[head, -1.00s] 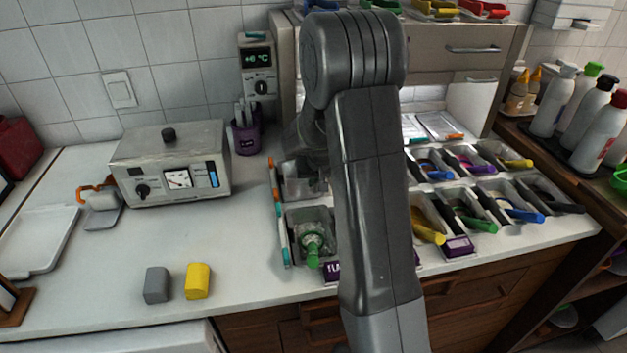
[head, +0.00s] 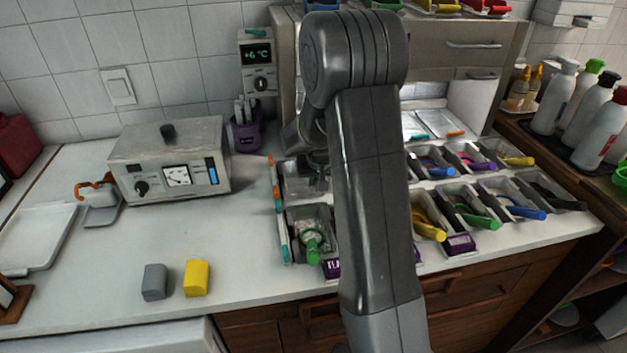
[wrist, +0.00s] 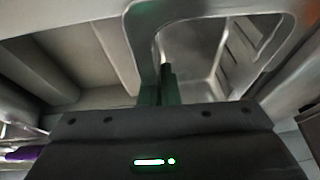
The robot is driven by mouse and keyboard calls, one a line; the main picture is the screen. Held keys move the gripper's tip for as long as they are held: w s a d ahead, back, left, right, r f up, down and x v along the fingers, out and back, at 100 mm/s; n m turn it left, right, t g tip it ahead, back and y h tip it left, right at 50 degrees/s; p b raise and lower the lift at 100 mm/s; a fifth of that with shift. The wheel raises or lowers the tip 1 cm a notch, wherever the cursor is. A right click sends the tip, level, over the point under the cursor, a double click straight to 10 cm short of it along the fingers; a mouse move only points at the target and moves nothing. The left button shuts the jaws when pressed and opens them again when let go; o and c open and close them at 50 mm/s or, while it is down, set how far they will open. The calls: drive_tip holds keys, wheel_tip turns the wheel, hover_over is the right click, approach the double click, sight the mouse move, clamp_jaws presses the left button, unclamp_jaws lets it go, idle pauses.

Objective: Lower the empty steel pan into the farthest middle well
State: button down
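My gripper (wrist: 160,88) has its dark green fingers close together at the wall of the empty steel pan (wrist: 200,40), which fills the upper middle of the wrist view. The fingers seem shut on the pan's wall. In the head view my gripper (head: 318,160) is partly visible over the back of the left topping wells, beside a steel pan or well (head: 298,183). My arm covers the middle of the rail, so the farthest middle well and the pan's seating cannot be made out there.
A front left pan (head: 305,212) holds a green-handled scoop. Several pans with coloured utensils (head: 465,212) stand to the right. A teal-and-orange marker strip (head: 280,225) edges the wells. A metal device (head: 170,165) and grey and yellow blocks (head: 196,279) sit on the left counter.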

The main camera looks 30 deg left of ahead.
drive_tip(key=c, duration=1.2)
unclamp_jaws()
drive_tip(key=shift+r+p, duration=2.5)
drive_tip(key=shift+r, duration=1.55)
drive_tip(key=shift+f, duration=0.15)
drive_tip(key=shift+f+b, duration=2.45)
drive_tip(key=shift+f, duration=1.35)
